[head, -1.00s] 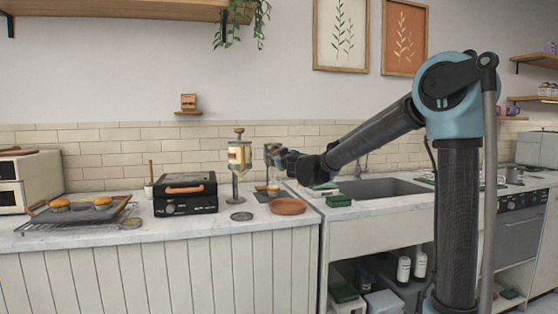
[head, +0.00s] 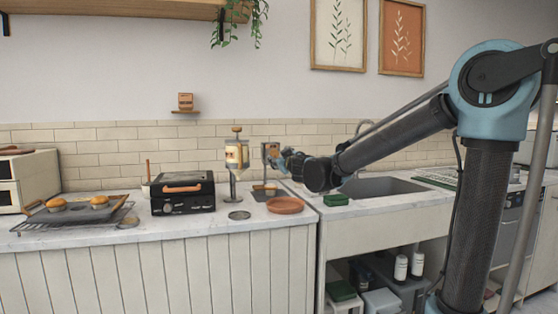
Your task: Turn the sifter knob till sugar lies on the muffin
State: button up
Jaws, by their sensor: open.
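A small grey-brown device (head: 270,149) on a stand is at the back of the counter; it may be the sifter, but its knob cannot be made out. A small orange-brown item (head: 264,187), perhaps the muffin, lies low beneath it on a dark base. Whether sugar lies on it is too small to tell. My gripper (head: 279,158) is open, just right of the device, its tips partly overlapping it in the picture. I cannot tell whether they touch. A taller dispenser (head: 237,156) with a wooden top knob stands to the left.
A terracotta plate (head: 286,205) and a round grey disc (head: 239,215) lie in front. A black grill (head: 183,193) is left of the dispenser. Two buns or muffins (head: 99,201) sit on a tray at far left. A green sponge (head: 335,200) and sink (head: 381,187) are right.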

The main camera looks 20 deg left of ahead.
jog(key=shift+v, duration=2.2)
jog(key=shift+d, duration=0.1)
jog(key=w+d+f+m+h, duration=0.1)
jog(key=d+f+m+h, duration=0.15)
jog(key=d, duration=0.65)
jog(key=w+d+f+m+h, duration=0.15)
jog(key=d+h, duration=0.25)
jog(key=d, duration=0.5)
jog(key=s+d+f+m+g+h, duration=0.15)
jog(key=d+f, duration=0.25)
jog(key=d, duration=0.5)
jog(key=s+d+f+m+g+h, duration=0.1)
jog(key=s+d+f+m+h, duration=0.25)
jog(key=d, duration=0.55)
jog(key=s+d+f+m+g, duration=0.1)
jog(key=s+d+f+g, duration=0.5)
jog(key=s+d+f, duration=0.55)
jog(key=s+a+f+g+y, duration=0.1)
jog(key=s+f+g, duration=0.1)
jog(key=s+f, duration=0.3)
jog(key=s+a+f+g+y, duration=0.1)
jog(key=s+f, duration=0.5)
jog(key=s, duration=0.6)
jog(key=shift+a+m+g, duration=0.25)
jog(key=shift+m+g, duration=0.05)
jog(key=shift+g, duration=0.55)
